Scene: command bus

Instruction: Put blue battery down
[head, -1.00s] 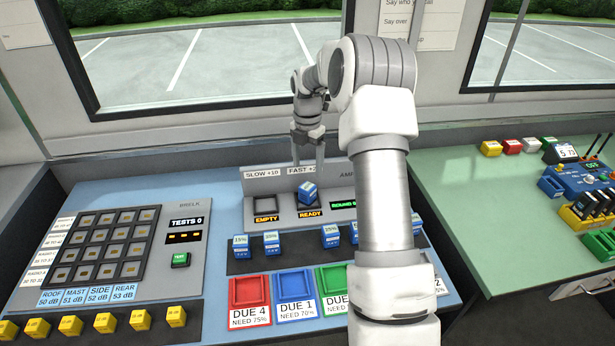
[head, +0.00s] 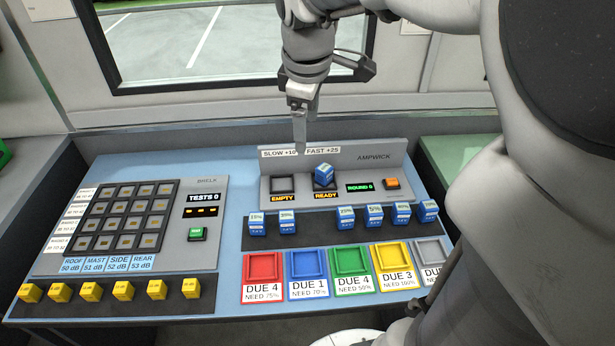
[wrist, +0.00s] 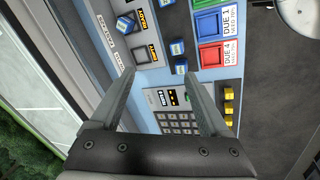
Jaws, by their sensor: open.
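A blue battery (head: 324,173) sits tilted in the charger's fast slot, above the lit READY label. It also shows in the wrist view (wrist: 125,24). My gripper (head: 301,150) is raised above and behind the charger (head: 385,170), slightly left of this battery and apart from it. In the wrist view the two fingers (wrist: 160,75) are spread wide with nothing between them. The slow slot (head: 283,184) beside it is empty and labelled EMPTY. Several other blue batteries (head: 346,217) stand in the dark rack (head: 316,224) in front of the charger.
Coloured trays with DUE labels line the front: red (head: 263,267), blue (head: 308,264), green (head: 351,261) and yellow (head: 392,258). A keypad panel (head: 130,215) and several yellow blocks (head: 75,290) are on the left. The window wall is close behind my gripper.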

